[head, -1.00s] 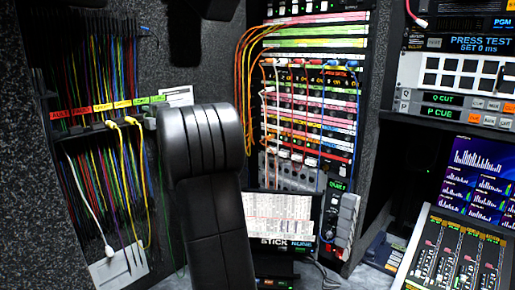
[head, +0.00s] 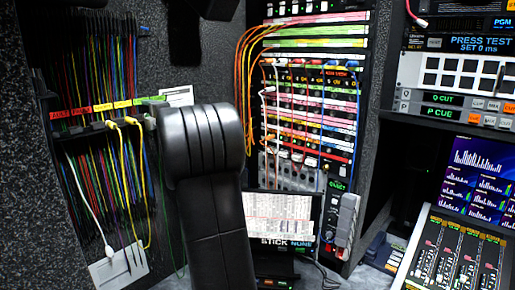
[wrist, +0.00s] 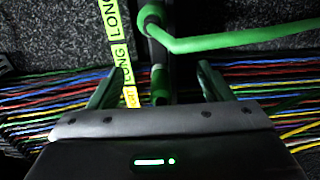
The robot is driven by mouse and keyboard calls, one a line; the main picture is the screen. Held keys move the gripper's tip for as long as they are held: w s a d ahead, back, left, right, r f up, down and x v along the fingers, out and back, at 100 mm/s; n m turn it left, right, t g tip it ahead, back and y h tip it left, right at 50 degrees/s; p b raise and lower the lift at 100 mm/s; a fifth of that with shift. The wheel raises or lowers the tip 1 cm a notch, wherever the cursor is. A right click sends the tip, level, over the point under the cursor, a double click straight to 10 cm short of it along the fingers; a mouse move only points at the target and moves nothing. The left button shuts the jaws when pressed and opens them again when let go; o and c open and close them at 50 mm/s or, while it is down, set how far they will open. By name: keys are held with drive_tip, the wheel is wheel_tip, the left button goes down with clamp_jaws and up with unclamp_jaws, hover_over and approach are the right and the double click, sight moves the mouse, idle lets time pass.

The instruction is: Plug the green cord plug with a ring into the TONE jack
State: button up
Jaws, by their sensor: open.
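The green cord (wrist: 235,39) shows large in the wrist view, bending around a dark upright post and running off to the right. A green-banded part (wrist: 159,78), which may be the cord's plug, stands upright against that post. My gripper (wrist: 157,82) is open, with one finger on each side of this part; whether either finger touches it I cannot tell. In the head view my own arm hides the gripper. The patch panel (head: 308,135) stands at the middle right with rows of jacks and coloured cords. Its labels are too small to read, so I cannot pick out the TONE jack.
A cord rack (head: 100,108) with coloured labels and many hanging cords is at the left. A yellow-green LONG label strip (wrist: 119,50) hangs beside the left finger. A screen (head: 280,217) stands below the panel, and a console (head: 460,255) is at the right.

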drive_tip(key=b+v, duration=0.3)
drive_tip(key=v, duration=1.1)
drive_tip(key=shift+b, duration=0.35)
drive_tip(key=shift+a, duration=0.1)
drive_tip(key=p+x, duration=0.3)
drive_tip(key=x, duration=1)
drive_tip(key=shift+w+a+p, duration=0.25)
drive_tip(key=shift+w+p, duration=0.05)
drive_tip(key=shift+d, duration=0.1)
